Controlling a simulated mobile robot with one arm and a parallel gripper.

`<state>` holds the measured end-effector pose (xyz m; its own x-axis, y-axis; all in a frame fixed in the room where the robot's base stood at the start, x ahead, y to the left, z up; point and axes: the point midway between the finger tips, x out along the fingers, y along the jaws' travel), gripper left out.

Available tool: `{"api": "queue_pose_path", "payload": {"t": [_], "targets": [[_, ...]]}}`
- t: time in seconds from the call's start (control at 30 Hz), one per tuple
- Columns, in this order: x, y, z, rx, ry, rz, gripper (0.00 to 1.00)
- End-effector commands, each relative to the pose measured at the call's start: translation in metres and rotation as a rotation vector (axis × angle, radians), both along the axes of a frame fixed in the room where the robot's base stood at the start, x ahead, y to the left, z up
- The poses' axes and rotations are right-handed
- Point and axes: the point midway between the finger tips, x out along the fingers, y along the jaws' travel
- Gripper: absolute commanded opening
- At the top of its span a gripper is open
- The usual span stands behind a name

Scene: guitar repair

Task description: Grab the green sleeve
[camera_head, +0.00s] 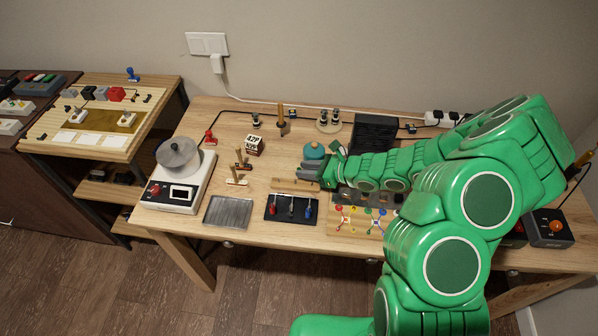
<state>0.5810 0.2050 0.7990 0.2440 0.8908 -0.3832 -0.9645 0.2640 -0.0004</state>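My gripper (311,174), grey at the end of my green arm, points left just above the middle of the table (215,130). Its grey fingers are too small to tell whether they are parted or hold anything. I cannot make out a green sleeve for certain. My arm hides much of the table's right side.
A white device with a round metal pot (178,153) stands at the left. A grey metal tray (228,212) and a black tray with small tools (291,208) lie along the front edge. A block marked 42P (254,145) and a black box (375,133) stand farther back.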

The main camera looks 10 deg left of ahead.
Motion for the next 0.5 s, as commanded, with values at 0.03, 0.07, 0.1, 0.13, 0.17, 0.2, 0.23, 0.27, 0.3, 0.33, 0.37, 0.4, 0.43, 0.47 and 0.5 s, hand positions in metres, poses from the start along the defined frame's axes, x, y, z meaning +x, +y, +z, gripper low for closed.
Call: {"api": "queue_pose_path", "payload": {"t": [0.03,0.07,0.1,0.13,0.17,0.2,0.23,0.27,0.3,0.33,0.37,0.4,0.43,0.47,0.5], "targets": [[0.0002,0.0008,-0.0003,0.000,0.000,0.000,0.29],[0.0003,0.0009,-0.0004,0.000,0.000,0.000,0.29],[0.0003,0.0010,-0.0004,0.000,0.000,0.000,0.29],[0.0004,0.0010,-0.0004,0.000,0.001,0.000,0.29],[0.0003,0.0010,-0.0003,0.000,0.000,0.000,0.29],[0.0003,0.0010,-0.0002,0.000,0.000,0.000,0.29],[0.0003,0.0010,-0.0002,0.000,0.000,0.000,0.29],[0.0002,0.0010,-0.0002,0.000,0.000,0.000,0.29],[0.0002,0.0010,-0.0002,0.000,0.000,0.000,0.23],[0.0002,0.0010,-0.0002,0.000,0.000,0.000,0.18],[0.0002,0.0010,-0.0002,0.000,0.000,0.000,0.14],[0.0002,0.0010,-0.0002,0.000,0.000,0.000,0.07],[0.0002,0.0010,-0.0002,0.000,0.000,0.000,0.03],[0.0002,0.0010,-0.0002,0.000,0.000,0.000,0.00],[0.0001,0.0011,-0.0001,0.000,0.000,0.000,0.00]]}}
